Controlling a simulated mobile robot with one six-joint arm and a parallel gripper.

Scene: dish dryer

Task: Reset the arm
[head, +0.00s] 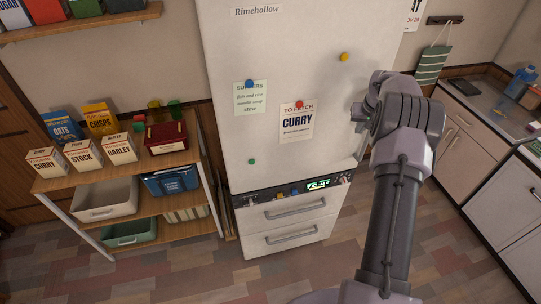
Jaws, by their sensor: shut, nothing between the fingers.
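My grey arm rises from the bottom right of the head view and stands in front of the right side of the white fridge (224,134). It bends at a large joint near the fridge's right edge. Past that bend, the rest of the arm is mostly hidden behind the joint and the link. My gripper's fingers do not show. I see no object held in the visible part of the arm.
A wooden shelf unit (180,158) with food boxes and bins stands left. The fridge carries a curry note (298,122), magnets and lower drawers (290,216). A counter (488,118) with cabinets stands right. Patterned floor (460,245) lies open between arm and cabinets.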

